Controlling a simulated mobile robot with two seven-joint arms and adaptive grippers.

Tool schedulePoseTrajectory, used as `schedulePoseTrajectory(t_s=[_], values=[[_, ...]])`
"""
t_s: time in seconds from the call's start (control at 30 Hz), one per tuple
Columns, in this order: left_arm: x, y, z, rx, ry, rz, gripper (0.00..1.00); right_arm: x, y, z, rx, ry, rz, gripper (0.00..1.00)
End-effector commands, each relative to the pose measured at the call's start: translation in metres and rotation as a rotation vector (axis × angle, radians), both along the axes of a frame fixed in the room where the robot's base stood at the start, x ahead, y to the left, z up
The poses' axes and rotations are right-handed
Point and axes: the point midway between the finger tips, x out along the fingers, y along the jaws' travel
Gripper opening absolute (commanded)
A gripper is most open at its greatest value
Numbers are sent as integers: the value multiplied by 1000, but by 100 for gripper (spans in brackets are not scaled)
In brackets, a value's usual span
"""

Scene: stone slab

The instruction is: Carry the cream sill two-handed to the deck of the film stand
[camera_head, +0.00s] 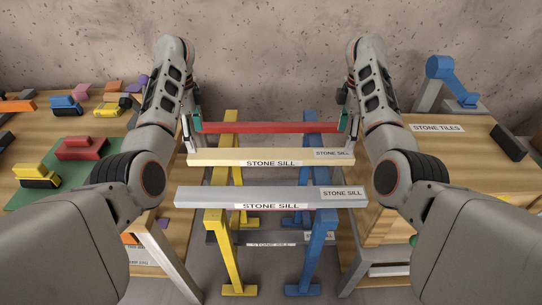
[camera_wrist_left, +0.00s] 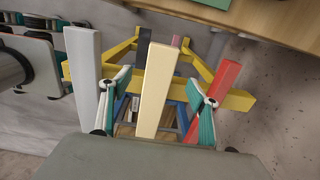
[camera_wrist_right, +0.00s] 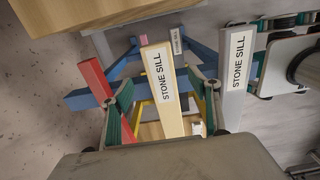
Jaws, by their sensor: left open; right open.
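The cream sill (camera_head: 205,156) lies level across a yellow trestle (camera_head: 229,245) and a blue trestle (camera_head: 318,245), between a red sill and a grey sill. My left gripper (camera_head: 192,132) is at its left end. In the left wrist view its open fingers (camera_wrist_left: 155,112) stand either side of the cream sill (camera_wrist_left: 156,85), with gaps. My right gripper (camera_head: 347,128) is at its right end. In the right wrist view its open fingers (camera_wrist_right: 165,112) also straddle the cream sill (camera_wrist_right: 171,124) without visible contact. I cannot tell which piece is the film stand.
The red sill (camera_head: 265,127) lies just behind and the grey sill (camera_head: 210,196) just in front, both close to the fingers. A left table holds toy vehicles (camera_head: 82,148). A right table (camera_head: 455,160) carries a stone tiles label. Dark sills (camera_head: 255,238) lie low between the trestles.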

Motion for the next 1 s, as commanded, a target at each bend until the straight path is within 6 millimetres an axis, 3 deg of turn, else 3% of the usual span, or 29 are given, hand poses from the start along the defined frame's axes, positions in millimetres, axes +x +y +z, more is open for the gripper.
schedulePoseTrajectory(t_s=[0.5,0.7,1.0], values=[[-1,0,-65,1,5,-1,61,-1,0,-65,-1,5,1,61],[0,1,-77,1,2,1,61,-1,0,-77,0,2,0,61],[0,0,-78,0,1,1,58,0,0,-78,0,2,-1,58]])
